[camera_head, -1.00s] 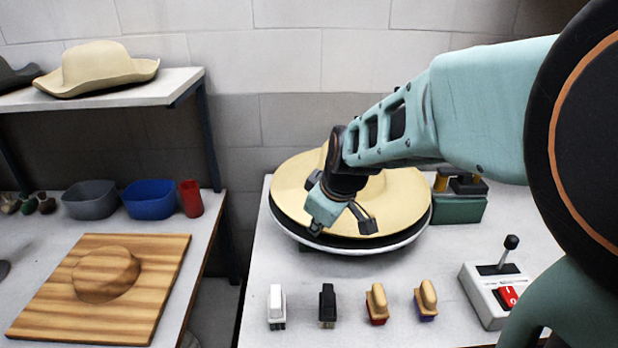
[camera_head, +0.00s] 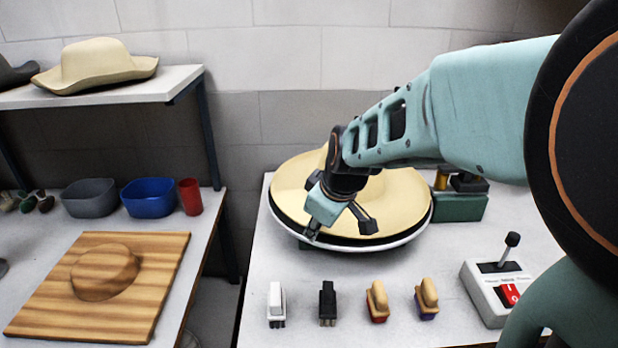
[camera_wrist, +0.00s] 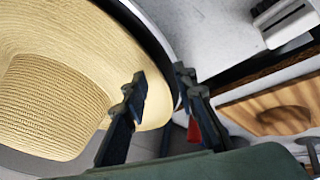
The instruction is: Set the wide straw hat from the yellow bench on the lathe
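The wide straw hat (camera_head: 410,198) lies brim down on the round lathe plate, with its crown partly hidden behind my arm. The lathe's white rim (camera_head: 400,243) and a dark band show below the brim at the front. My gripper (camera_head: 340,229) is at the hat's front brim, its fingers spread apart. In the wrist view the hat (camera_wrist: 50,100) fills the left side, and my gripper (camera_wrist: 160,78) shows a gap between its fingers at the brim's edge. I cannot tell whether a finger touches the brim.
Several brushes (camera_head: 327,303) stand along the front of the lathe table. A switch box with a lever (camera_head: 495,287) is at right. On the left table are a wooden board (camera_head: 150,290), bowls (camera_head: 148,198) and a red cup (camera_head: 190,196). Another hat (camera_head: 100,65) sits on the shelf above.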

